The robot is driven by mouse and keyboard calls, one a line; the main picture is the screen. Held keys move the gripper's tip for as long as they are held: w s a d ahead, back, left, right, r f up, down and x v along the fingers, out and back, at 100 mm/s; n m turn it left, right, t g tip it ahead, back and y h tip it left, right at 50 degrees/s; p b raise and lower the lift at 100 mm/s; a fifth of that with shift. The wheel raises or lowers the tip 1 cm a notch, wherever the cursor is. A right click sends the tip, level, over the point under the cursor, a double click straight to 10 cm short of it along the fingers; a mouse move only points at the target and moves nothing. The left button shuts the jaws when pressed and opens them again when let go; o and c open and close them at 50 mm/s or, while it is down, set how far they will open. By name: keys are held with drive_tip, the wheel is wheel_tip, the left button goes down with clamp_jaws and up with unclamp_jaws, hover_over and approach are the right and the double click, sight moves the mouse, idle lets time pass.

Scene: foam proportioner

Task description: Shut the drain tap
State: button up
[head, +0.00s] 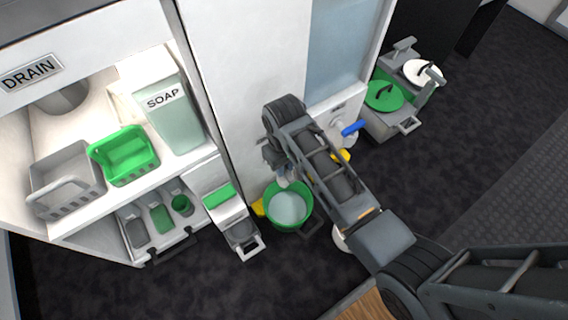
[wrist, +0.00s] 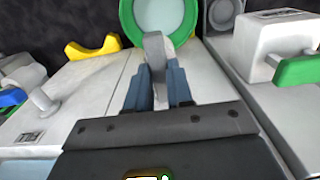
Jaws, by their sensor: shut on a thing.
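My gripper (wrist: 158,88) shows in the wrist view with its two blue-grey fingers closed on a flat grey lever (wrist: 154,48), which looks like the drain tap's handle. The lever points toward a green bucket (wrist: 125,18) and overlaps its near rim in this view. In the head view my gripper (head: 279,166) is low against the white cabinet front, just above the green bucket (head: 270,191). The bucket holds pale liquid. My wrist and arm hide most of the tap there, and its body and outlet cannot be made out.
A blue-handled valve (head: 353,128) sticks out to the right of my arm. A white box with a green handle (head: 218,196) stands left of the bucket. Shelves with a soap container (head: 172,118) and a green basket (head: 124,155) are at left. Dark floor (head: 470,130) is free at right.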

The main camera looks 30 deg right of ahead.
clamp_jaws()
drive_tip(key=shift+r+m+p, duration=0.15)
drive_tip(key=shift+m+p, duration=0.15)
drive_tip(key=shift+p, duration=0.25)
drive_tip(key=shift+r+m+p, duration=0.15)
drive_tip(key=shift+m+p, duration=0.35)
drive_tip(key=shift+p, duration=0.4)
drive_tip(key=m+p, duration=0.2)
drive_tip(key=p, duration=0.1)
drive_tip(key=shift+m, duration=0.3)
drive_tip(key=m+p, duration=0.3)
drive_tip(key=shift+m, duration=0.3)
drive_tip(key=m+p, duration=0.3)
drive_tip(key=m, duration=0.3)
drive_tip(key=m+p, duration=0.1)
drive_tip(key=m, duration=0.1)
drive_tip(key=m+p, duration=0.1)
drive_tip(key=m, duration=0.1)
drive_tip(key=shift+f, duration=0.25)
